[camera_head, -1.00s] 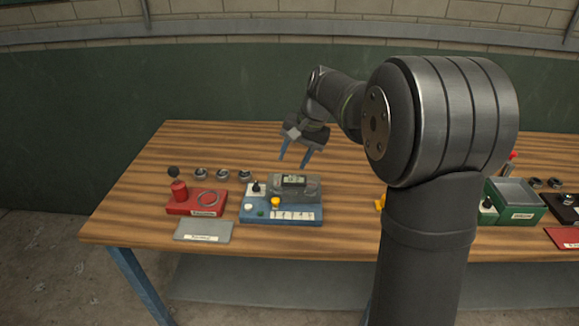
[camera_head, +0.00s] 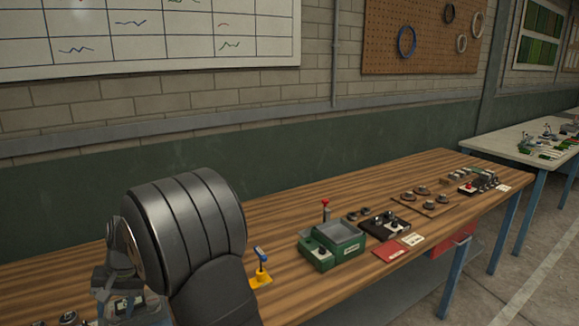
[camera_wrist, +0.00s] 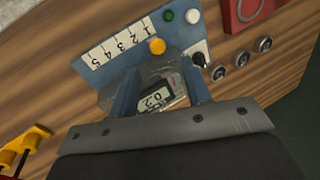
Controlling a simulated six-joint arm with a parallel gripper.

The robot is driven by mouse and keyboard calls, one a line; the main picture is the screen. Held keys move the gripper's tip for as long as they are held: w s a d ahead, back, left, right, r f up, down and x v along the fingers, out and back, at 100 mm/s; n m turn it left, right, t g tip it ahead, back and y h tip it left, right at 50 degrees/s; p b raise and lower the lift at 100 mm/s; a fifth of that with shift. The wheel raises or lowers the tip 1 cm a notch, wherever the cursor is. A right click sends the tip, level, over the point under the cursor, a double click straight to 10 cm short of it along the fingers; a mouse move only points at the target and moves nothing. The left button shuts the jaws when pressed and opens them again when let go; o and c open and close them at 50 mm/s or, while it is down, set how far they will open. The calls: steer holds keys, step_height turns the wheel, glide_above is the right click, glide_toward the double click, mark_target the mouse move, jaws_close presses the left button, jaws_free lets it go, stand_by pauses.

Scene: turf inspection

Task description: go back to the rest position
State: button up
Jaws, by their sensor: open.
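My gripper (camera_wrist: 160,85) shows in the wrist view with its two blue fingers spread apart. Between and beyond them is a grey gauge (camera_wrist: 172,86) with a small digital display, on a blue base (camera_wrist: 103,72). The base carries a numbered white strip, a yellow knob (camera_wrist: 157,46), and green and white buttons. I see no object held, and the gap between the fingers and the gauge is hard to judge. In the head view my arm is at the lower left, and the gripper's tips cannot be made out there.
On the wooden bench (camera_head: 290,215) stand a yellow stand with a blue top (camera_head: 261,268), a green box (camera_head: 333,246), a black tray (camera_head: 384,225) and a red card (camera_head: 388,251). Round dark parts (camera_wrist: 240,59) and a red plate (camera_wrist: 245,12) lie beside the blue base.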

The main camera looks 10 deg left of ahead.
steer(key=x, duration=0.8)
steer(key=shift+f, duration=0.2)
steer(key=shift+w+d, duration=0.1)
steer(key=shift+o, duration=0.3)
steer(key=o, duration=1.1)
steer(key=shift+o, duration=0.2)
steer(key=s+d+r+n+t+h, duration=0.1)
steer(key=s+r+n+t, duration=0.25)
steer(key=r+n, duration=0.55)
steer(key=s+r+n+t+h, duration=0.1)
steer(key=s+r+n+t, duration=0.25)
steer(key=r+n, duration=0.55)
steer(key=w+f+n, duration=0.1)
steer(key=w+f, duration=0.2)
steer(key=f, duration=0.7)
steer(key=shift+a+f, duration=0.2)
steer(key=shift+a, duration=0.15)
